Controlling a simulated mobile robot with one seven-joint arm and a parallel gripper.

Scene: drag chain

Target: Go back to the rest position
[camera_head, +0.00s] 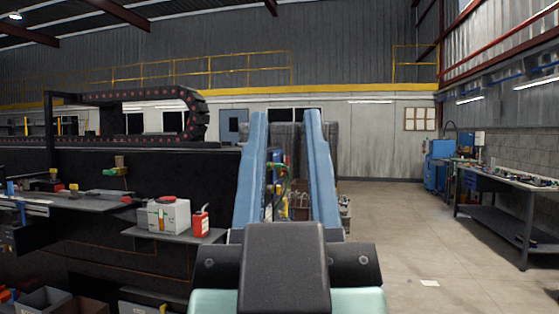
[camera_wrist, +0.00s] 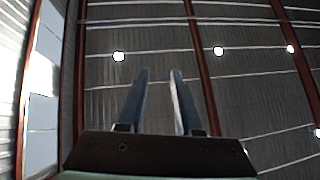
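My gripper (camera_head: 285,116) stands upright in the middle of the head view. Its two blue fingers point up and are apart, with nothing held between them. In the wrist view my gripper (camera_wrist: 161,71) also shows its fingers parted, with only the hall's ceiling and lamps behind them. The drag chain (camera_head: 150,94), black with red dots, loops along the top of the dark machine (camera_head: 120,160) at the left. The gripper is to the right of the chain's bend and apart from it in the picture.
A white box (camera_head: 169,218) and a red bottle (camera_head: 200,222) stand on a shelf on the machine's side. A workbench (camera_head: 510,180) with tools runs along the right wall. The floor (camera_head: 400,225) between the gripper and the bench is mostly clear.

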